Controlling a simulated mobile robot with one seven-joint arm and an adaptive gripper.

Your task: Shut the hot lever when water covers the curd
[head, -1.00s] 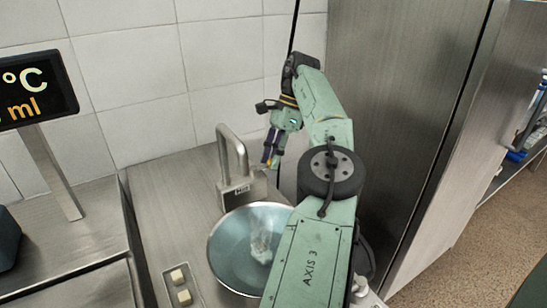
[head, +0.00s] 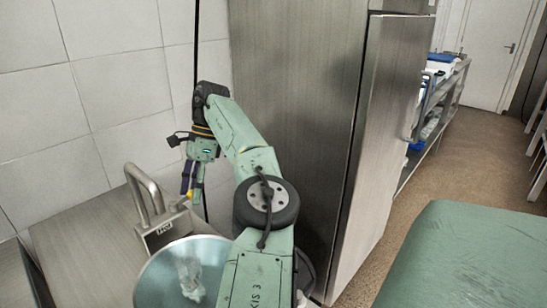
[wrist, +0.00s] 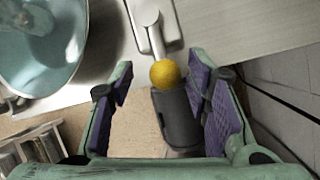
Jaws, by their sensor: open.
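A round steel bowl (head: 158,268) with bluish water stands below the tap (head: 153,200); it also shows in the wrist view (wrist: 35,50). A pale, see-through streak (head: 190,278) lies in the bowl; I cannot tell whether it is curd or running water. In the wrist view a lever's metal stem (wrist: 156,42) carries a yellow ball (wrist: 165,73), with a dark grey cylinder (wrist: 177,117) beyond it. My gripper (head: 191,196) is beside the tap. Its open purple-padded fingers (wrist: 161,75) stand on either side of the ball and cylinder, apart from both.
A tall steel cabinet (head: 300,110) stands close on the right of my arm. A white tiled wall (head: 100,90) is behind the tap. A green-covered surface (head: 450,255) is at the lower right, with open floor (head: 470,160) beyond.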

